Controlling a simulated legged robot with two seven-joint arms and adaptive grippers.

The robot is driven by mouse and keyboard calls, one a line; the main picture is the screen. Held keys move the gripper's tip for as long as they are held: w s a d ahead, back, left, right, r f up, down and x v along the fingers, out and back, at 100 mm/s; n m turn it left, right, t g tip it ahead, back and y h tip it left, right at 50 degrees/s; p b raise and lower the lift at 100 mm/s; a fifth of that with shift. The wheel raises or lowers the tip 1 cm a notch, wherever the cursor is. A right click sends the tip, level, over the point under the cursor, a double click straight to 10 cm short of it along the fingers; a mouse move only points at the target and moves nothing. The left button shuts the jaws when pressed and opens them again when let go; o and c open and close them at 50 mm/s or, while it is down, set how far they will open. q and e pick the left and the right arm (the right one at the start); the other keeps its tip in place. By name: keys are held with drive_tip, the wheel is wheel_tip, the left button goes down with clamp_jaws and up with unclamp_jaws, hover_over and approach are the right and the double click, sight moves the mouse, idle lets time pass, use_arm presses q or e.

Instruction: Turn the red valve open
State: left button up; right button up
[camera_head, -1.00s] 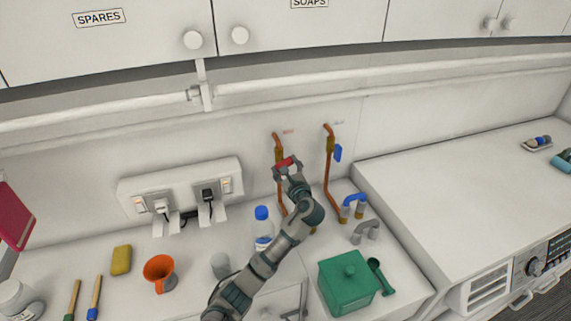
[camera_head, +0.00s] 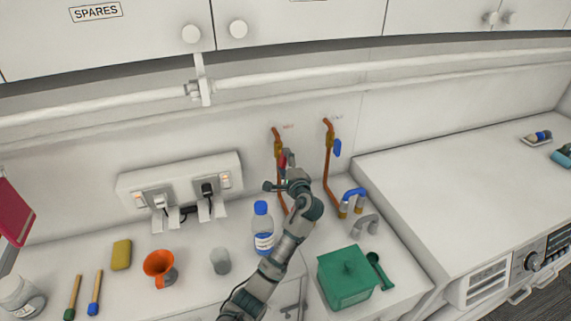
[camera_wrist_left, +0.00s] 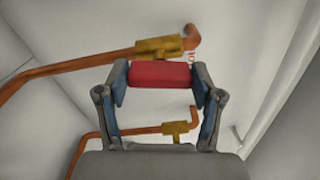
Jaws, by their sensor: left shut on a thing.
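The red valve handle (camera_head: 283,158) is at the left copper pipe (camera_head: 281,180) on the back wall and stands nearly upright in the head view. My left gripper (camera_head: 285,163) is shut on it, with the wrist turned sideways. In the left wrist view, the red handle (camera_wrist_left: 160,74) lies between my two fingers, just in front of a brass valve body (camera_wrist_left: 158,47). The handle partly covers the pipe area behind it. My right gripper is in no view.
A second copper pipe with a blue handle (camera_head: 337,148) is close to the right. A blue-capped bottle (camera_head: 263,232) stands near my left forearm. A green box (camera_head: 345,283) is at the front right. A socket panel (camera_head: 180,185) is on the wall at left.

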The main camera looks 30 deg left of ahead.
use_arm(q)
drive_tip(key=shift+f+n+b, duration=0.35)
drive_tip(key=shift+n, duration=0.75)
drive_tip(key=shift+f, duration=0.1)
drive_tip(key=o, duration=1.1)
drive_tip(key=shift+s, duration=0.1)
drive_tip(key=shift+o, duration=0.2)
drive_tip(key=shift+r, duration=0.2)
drive_tip(key=shift+s+d, duration=0.15)
drive_tip(key=shift+d, duration=0.05)
drive_tip(key=v, duration=1.1)
drive_tip(key=shift+d, duration=0.25)
